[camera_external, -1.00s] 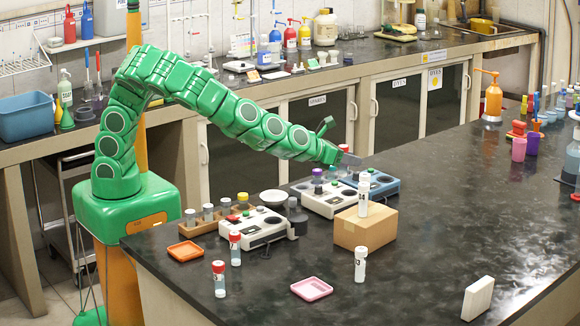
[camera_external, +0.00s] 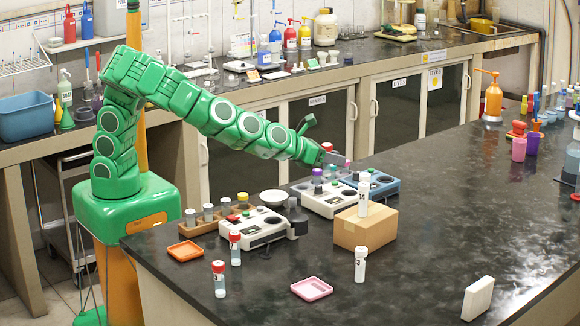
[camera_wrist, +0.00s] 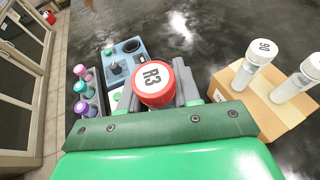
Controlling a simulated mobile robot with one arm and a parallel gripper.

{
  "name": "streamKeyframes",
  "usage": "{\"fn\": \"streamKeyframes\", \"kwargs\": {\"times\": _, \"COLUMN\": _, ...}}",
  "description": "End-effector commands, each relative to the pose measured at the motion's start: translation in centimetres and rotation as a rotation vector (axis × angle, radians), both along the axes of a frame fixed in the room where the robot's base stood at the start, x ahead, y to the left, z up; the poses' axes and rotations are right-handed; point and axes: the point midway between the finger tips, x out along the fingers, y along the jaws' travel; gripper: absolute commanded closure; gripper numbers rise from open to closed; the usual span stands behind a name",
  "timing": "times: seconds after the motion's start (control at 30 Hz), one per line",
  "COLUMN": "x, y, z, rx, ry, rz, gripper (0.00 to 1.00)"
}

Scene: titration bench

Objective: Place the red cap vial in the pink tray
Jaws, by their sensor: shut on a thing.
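My gripper (camera_external: 338,160) is held up over the bench devices, shut on a red cap vial. In the wrist view, the red cap (camera_wrist: 153,83) reads "R3" and sits between the gripper's two fingers (camera_wrist: 157,92); the vial's body is hidden under the cap. In the external view only a bit of the held red cap (camera_external: 327,146) shows. The empty pink tray (camera_external: 311,289) lies on the dark bench near the front. Two other red cap vials (camera_external: 219,279) (camera_external: 235,248) stand upright to its left.
Another white-capped vial (camera_external: 360,264) stands right of the tray. An orange tray (camera_external: 186,251), white devices (camera_external: 259,227) and a blue device (camera_external: 372,184) occupy the left and back.

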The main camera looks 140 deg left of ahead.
Motion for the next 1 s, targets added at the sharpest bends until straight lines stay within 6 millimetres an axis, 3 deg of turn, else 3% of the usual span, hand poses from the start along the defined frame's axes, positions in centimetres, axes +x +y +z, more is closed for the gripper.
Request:
{"fn": "streamKeyframes", "kwargs": {"times": 0.1, "x": 2.7, "y": -3.3, "z": 0.1, "rx": 0.001, "ry": -0.006, "rz": -0.044, "gripper": 0.97}}
{"fn": "streamKeyframes", "kwargs": {"times": 0.4, "x": 7.9, "y": -11.6, "z": 0.4, "rx": 0.007, "ry": -0.014, "rz": -0.133, "gripper": 0.97}}
{"fn": "streamKeyframes", "kwargs": {"times": 0.7, "x": 11.4, "y": -20.3, "z": 0.5, "rx": 0.003, "ry": -0.011, "rz": -0.208, "gripper": 0.97}}
{"fn": "streamKeyframes", "kwargs": {"times": 1.0, "x": 13.2, "y": -28.1, "z": 0.4, "rx": -0.007, "ry": 0.002, "rz": -0.268, "gripper": 0.97}}
